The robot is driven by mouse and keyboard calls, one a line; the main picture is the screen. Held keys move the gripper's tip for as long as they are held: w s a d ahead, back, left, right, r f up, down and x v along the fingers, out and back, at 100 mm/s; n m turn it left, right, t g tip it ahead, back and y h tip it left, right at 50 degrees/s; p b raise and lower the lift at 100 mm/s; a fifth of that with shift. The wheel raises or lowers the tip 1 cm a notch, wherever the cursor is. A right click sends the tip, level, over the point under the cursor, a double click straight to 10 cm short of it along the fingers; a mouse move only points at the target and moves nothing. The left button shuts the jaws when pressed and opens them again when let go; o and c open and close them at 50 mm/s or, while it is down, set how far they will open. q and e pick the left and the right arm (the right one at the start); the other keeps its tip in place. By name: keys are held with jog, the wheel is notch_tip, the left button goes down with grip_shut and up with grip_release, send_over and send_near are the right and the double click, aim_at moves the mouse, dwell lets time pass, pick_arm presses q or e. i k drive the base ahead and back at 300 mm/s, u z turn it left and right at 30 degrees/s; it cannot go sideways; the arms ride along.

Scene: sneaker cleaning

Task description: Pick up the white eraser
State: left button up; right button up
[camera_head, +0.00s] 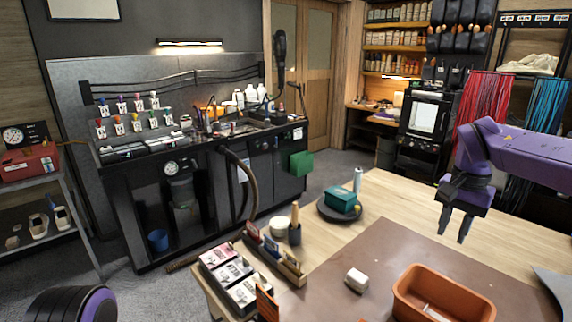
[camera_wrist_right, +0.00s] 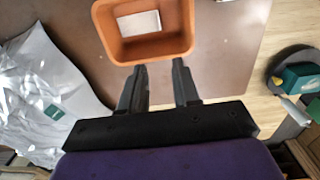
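The white eraser (camera_head: 356,280) is a small white block lying on the brown mat (camera_head: 335,300), just left of the orange tray (camera_head: 402,292) in the head view. I cannot make it out in the right wrist view. My right gripper (camera_head: 453,226) is open and empty, raised above the table's right part, away from the eraser. In the right wrist view its two fingers (camera_wrist_right: 160,80) are apart, pointing toward the orange tray (camera_wrist_right: 147,50). A pale flat piece (camera_wrist_right: 139,23) lies inside that tray. Only a purple part of my left arm shows at the lower left; its gripper is out of view.
A dark turntable (camera_head: 325,210) with a green box (camera_head: 341,199) stands behind the mat. A brush holder (camera_head: 272,254) and card boxes (camera_head: 232,273) line the table's left edge. A grey sheet (camera_head: 553,282) lies at the right. The mat around the eraser is mostly clear.

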aim_at(358, 281)
jog(key=k, duration=0.95)
jog(key=z, duration=0.05)
